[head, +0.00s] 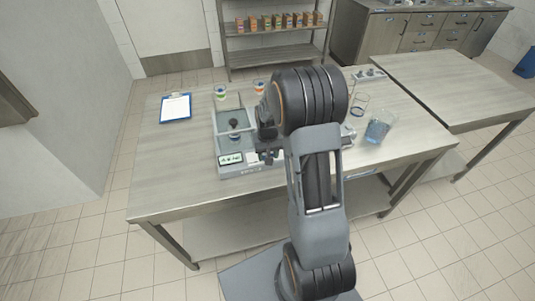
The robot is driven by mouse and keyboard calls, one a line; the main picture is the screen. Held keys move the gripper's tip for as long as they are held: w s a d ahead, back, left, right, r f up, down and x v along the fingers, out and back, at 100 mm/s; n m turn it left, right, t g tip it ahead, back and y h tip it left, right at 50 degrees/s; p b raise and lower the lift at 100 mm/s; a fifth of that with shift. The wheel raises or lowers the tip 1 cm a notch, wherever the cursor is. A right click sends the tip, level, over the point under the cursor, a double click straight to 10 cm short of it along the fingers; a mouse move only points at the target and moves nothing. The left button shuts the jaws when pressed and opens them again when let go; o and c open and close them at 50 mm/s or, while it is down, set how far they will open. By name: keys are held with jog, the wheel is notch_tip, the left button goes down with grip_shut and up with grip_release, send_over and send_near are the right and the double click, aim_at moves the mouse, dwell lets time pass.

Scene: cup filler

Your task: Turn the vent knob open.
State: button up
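My gripper (268,155) is low at the right front of the filler, beside the display. My own arm and wrist hide much of the filler's right side. The fingertips are too small and dark to tell open from shut, or whether they touch anything.
A blue clipboard (176,107) lies at the left of the table. Two small cups (220,93) (259,87) stand behind the filler. The table's left front is clear.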

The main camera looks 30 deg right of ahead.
jog(key=m+b, duration=0.1)
jog(key=m, duration=0.3)
jog(key=shift+m+b, duration=0.35)
jog(key=shift+m, duration=0.05)
jog(key=m+b, duration=0.1)
jog(key=m, duration=0.3)
jog(key=m+b, duration=0.1)
jog(key=m, duration=0.4)
jog(key=shift+m+b, duration=0.3)
jog(key=shift+m, duration=1.8)
jog(key=o, duration=0.9)
jog(key=shift+r, duration=0.1)
notch_tip(320, 180, up, 14)
jog(key=shift+f, duration=0.15)
